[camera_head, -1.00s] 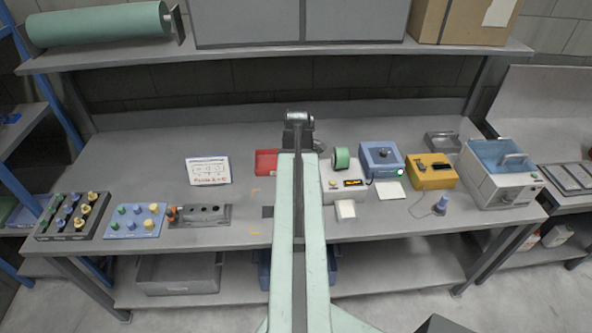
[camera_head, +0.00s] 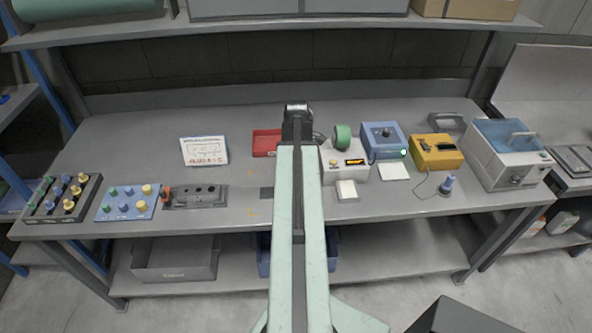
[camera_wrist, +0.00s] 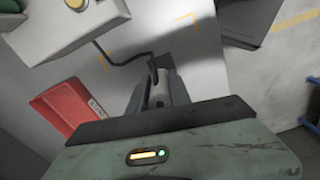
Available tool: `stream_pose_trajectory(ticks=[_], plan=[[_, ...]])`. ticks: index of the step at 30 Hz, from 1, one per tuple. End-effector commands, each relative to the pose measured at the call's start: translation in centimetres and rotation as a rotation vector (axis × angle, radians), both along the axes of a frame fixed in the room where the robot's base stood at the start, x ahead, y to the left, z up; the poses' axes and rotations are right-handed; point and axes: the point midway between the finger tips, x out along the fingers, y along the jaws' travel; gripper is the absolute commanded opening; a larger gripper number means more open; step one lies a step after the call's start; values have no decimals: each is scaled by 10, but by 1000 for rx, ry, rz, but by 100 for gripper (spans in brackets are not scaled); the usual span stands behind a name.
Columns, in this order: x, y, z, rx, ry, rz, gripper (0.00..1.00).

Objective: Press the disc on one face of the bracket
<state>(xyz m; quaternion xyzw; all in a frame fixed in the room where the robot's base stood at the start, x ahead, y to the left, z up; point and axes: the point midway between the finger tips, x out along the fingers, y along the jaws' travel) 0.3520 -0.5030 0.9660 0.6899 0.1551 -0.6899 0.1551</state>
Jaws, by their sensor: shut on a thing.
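My gripper (camera_wrist: 158,88) points down over the table in the wrist view. Its fingers are shut around a small dark grey piece (camera_wrist: 158,64), with a black cable running up to it. Most of that piece is hidden between the fingers, so I cannot tell whether it is the bracket. In the head view my gripper (camera_head: 297,130) is above the middle of the table, and the arm hides what lies beneath. I cannot clearly pick out the disc. A white device (camera_head: 343,174) with a round yellow-orange button (camera_head: 333,163) stands just right of my arm; it also shows in the wrist view (camera_wrist: 45,30).
A red tray (camera_head: 266,142) lies just left of my gripper. To the right are a blue box (camera_head: 382,148), a yellow box (camera_head: 436,161) and a white bath (camera_head: 505,165). A grey fixture (camera_head: 195,200) and knob panels stand left. Bare table lies between the sign (camera_head: 204,151) and tray.

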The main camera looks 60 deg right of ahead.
Motion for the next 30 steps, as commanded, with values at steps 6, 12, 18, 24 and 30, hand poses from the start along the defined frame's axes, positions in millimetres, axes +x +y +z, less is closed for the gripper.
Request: stream_pose_trajectory(ticks=[6, 12, 18, 24, 30], plan=[[0, 0, -32, 0, 0, 0, 0], [0, 0, -52, 0, 0, 1, 0], [1, 0, -56, 0, 0, 1, 0], [1, 1, -54, 0, 0, 1, 0], [1, 1, -54, 0, 0, 2, 0]])
